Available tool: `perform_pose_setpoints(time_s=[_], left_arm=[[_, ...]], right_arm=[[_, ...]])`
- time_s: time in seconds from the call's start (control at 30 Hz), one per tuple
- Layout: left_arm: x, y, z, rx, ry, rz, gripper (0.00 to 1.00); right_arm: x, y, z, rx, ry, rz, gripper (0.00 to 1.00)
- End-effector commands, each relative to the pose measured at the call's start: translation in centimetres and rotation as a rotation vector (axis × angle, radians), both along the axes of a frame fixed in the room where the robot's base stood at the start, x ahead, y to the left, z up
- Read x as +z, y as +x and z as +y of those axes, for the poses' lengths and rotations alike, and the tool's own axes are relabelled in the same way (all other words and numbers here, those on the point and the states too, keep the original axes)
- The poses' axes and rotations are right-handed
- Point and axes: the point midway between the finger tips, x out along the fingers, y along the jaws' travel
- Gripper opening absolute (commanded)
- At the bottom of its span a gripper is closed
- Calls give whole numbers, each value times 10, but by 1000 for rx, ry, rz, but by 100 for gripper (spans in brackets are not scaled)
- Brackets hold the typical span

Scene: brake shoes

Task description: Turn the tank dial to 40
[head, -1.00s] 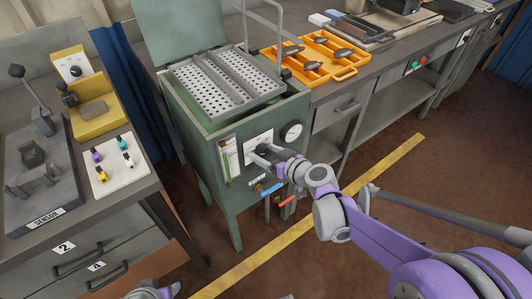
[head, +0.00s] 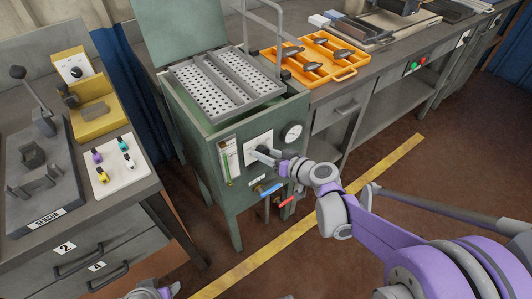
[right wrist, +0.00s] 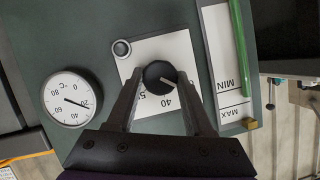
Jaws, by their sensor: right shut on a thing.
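The green tank (head: 225,185) stands in the middle of the head view. A white line on the dial points toward the lower right in the right wrist view, off to the side of the 40. My right gripper (head: 255,153) is at the tank's front panel, its fingers shut on the dial from both sides; it also shows in the right wrist view (right wrist: 160,82). The fingers hide part of the plate. My left gripper is not clearly seen.
A round gauge (right wrist: 70,98) and a level strip (right wrist: 226,60) flank the dial. Blue (head: 271,191) and red (head: 287,201) valve handles sit below. Perforated trays (head: 225,80) rest on the tank, and an orange tray (head: 343,73) lies on the bench.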

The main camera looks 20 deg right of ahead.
Motion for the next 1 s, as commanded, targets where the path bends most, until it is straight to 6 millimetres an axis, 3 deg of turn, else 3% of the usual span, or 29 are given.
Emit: perform_pose_setpoints(time_s=[0.6, 1.0], left_arm=[[-5, 0, 0, 0, 0, 2, 50], [-14, 1, 0, 0, 0, 5, 50]], right_arm=[[-4, 1, -4, -1, 530, 192, 0], [-5, 1, -4, 0, 761, 276, 0]])
